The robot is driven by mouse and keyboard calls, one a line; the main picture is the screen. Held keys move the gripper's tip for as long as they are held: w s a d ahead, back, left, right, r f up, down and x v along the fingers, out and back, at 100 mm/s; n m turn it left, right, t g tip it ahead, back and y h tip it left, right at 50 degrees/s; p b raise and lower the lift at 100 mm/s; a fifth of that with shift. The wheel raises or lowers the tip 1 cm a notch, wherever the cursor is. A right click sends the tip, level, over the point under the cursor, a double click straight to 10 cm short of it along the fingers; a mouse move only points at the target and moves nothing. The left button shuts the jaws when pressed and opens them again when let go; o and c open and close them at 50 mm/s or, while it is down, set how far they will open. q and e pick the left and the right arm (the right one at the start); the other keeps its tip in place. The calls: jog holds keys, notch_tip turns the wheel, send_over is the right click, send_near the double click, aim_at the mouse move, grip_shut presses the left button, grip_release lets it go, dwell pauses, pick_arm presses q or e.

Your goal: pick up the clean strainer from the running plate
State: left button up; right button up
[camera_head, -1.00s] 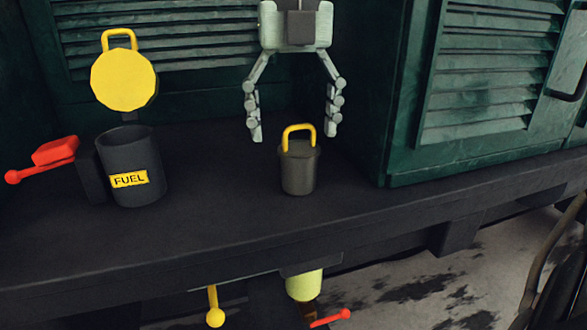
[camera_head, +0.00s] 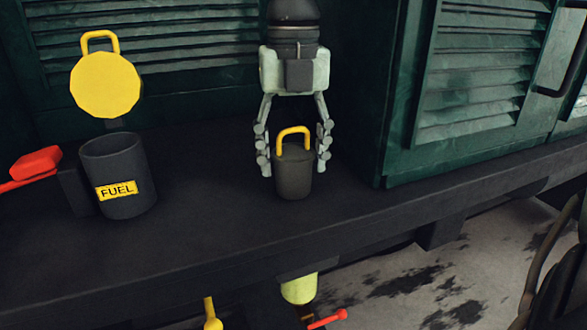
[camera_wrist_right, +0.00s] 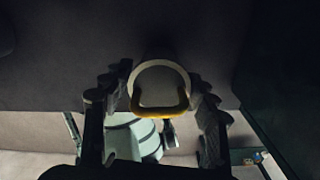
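The strainer (camera_head: 293,175) is a dark grey cup with a yellow loop handle, upright on the dark running plate (camera_head: 220,215). My right gripper (camera_head: 295,168) points down over it, one finger on each side. The fingers are partly closed, and a narrow gap seems to show between the fingertips and the cup's sides. In the right wrist view the strainer (camera_wrist_right: 160,62) lies between the two fingers (camera_wrist_right: 160,95), with its yellow handle toward the gripper. My left gripper is not in view.
A dark FUEL container (camera_head: 122,190) with a raised yellow lid (camera_head: 105,85) stands on the left, beside a red lever (camera_head: 36,164). A green louvred cabinet (camera_head: 400,150) stands close on the right. The plate's front edge drops off below.

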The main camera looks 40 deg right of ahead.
jog(key=c, duration=0.7)
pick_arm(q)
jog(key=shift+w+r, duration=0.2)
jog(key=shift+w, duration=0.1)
pick_arm(e)
jog(key=shift+r, duration=0.1)
